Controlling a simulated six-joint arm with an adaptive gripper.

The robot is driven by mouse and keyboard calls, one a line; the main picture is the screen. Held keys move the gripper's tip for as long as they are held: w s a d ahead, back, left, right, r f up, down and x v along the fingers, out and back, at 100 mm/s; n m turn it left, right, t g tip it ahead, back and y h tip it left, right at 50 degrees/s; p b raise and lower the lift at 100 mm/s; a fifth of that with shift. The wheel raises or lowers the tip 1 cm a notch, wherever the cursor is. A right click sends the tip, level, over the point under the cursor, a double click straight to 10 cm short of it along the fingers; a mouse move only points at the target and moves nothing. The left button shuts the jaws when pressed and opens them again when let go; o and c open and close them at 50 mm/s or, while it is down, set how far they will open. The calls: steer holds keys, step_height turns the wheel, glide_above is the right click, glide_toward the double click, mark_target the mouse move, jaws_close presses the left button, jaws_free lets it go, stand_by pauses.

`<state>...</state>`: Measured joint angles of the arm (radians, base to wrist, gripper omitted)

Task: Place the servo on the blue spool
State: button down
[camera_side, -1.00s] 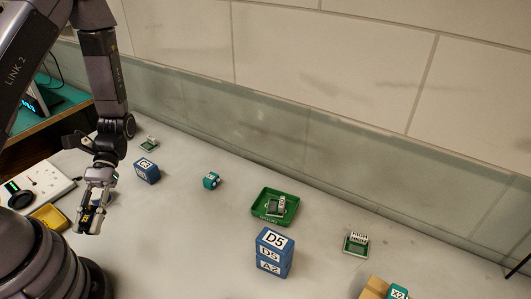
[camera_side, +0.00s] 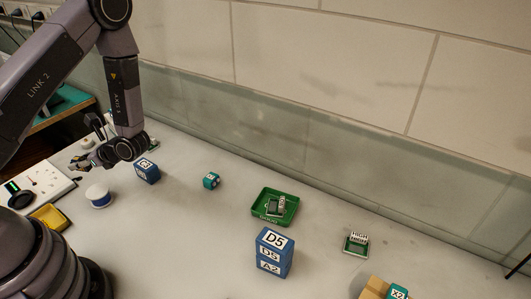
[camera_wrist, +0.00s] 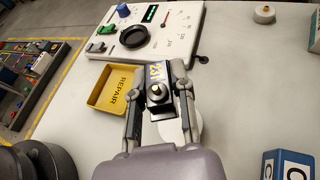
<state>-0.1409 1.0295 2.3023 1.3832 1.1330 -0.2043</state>
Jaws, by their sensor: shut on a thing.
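The servo (camera_wrist: 157,92), a dark block with a label on its end and a brass shaft, is between the fingers of my gripper (camera_wrist: 160,88) in the wrist view. My gripper is shut on it. In the side view my gripper (camera_side: 82,161) is raised and points left, and the servo is too small to make out. The spool (camera_side: 99,197), with white flanges and a bluish band, stands on the bench below and apart from my gripper. In the wrist view, a white disc (camera_wrist: 196,122), likely its top, is partly hidden behind my gripper and the servo.
A yellow REPAIR tray (camera_wrist: 108,88) and a white instrument panel (camera_wrist: 178,38) lie beside the spool. A blue block (camera_side: 147,171), a teal block (camera_side: 211,181), a green tray (camera_side: 288,214) and stacked blue blocks (camera_side: 272,250) stand to the right. Bare bench lies between them.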

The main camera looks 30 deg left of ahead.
mark_target(95, 190)
step_height(95, 190, down, 8)
steer(key=shift+w+r, duration=0.1)
stand_by(0.4)
steer(key=c, duration=1)
jaws_free()
